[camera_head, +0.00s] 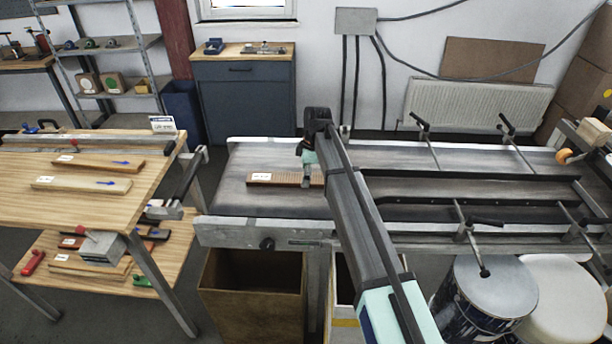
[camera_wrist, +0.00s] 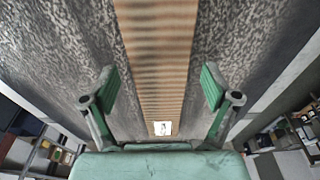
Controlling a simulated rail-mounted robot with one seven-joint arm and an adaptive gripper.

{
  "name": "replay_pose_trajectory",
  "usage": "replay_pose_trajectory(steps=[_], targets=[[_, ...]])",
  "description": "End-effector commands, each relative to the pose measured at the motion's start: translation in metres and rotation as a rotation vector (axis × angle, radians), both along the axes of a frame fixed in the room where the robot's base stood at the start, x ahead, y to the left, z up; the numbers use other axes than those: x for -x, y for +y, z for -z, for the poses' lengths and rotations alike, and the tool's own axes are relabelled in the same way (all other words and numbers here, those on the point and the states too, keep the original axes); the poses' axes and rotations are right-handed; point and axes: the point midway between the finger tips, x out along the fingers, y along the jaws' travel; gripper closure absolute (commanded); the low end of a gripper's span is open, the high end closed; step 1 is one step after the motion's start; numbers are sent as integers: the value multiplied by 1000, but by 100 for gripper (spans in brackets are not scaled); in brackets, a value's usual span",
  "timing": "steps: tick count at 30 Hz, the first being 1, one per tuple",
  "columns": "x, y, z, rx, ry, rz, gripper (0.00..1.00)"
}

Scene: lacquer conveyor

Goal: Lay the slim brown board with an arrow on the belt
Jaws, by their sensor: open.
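A slim brown board (camera_head: 272,178) with a white label lies flat on the grey belt (camera_head: 240,200), near its left end. Its right part is hidden behind my arm, and I see no arrow on its visible part. My gripper (camera_head: 310,168) is over the board. In the wrist view, my gripper (camera_wrist: 158,85) is open, with one green finger pad on each side of the board (camera_wrist: 158,60) and a gap on both sides. Two wooden boards with blue arrows lie on the left table: a browner one (camera_head: 98,162) behind a paler one (camera_head: 82,184).
The wooden table (camera_head: 30,205) stands left of the belt, with clamps and more boards on its lower shelf. Black rails (camera_head: 470,190) and rod brackets line the belt's right part. A brown bin (camera_head: 252,305) and paint drums (camera_head: 485,300) stand below it.

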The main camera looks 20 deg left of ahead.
Motion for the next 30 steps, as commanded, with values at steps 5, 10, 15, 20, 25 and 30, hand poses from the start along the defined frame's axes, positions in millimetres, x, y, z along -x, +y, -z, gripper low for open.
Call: replay_pose_trajectory(steps=[5,10,15,20,25,30], targets=[[-2,-4,-23,-2,-2,1,13],[-4,-8,-56,-2,-3,2,13],[-5,-13,-87,-2,-2,1,13],[-6,-15,-107,-1,-2,1,13],[-6,-17,-115,0,0,1,13],[-5,-17,-116,0,0,1,13]])
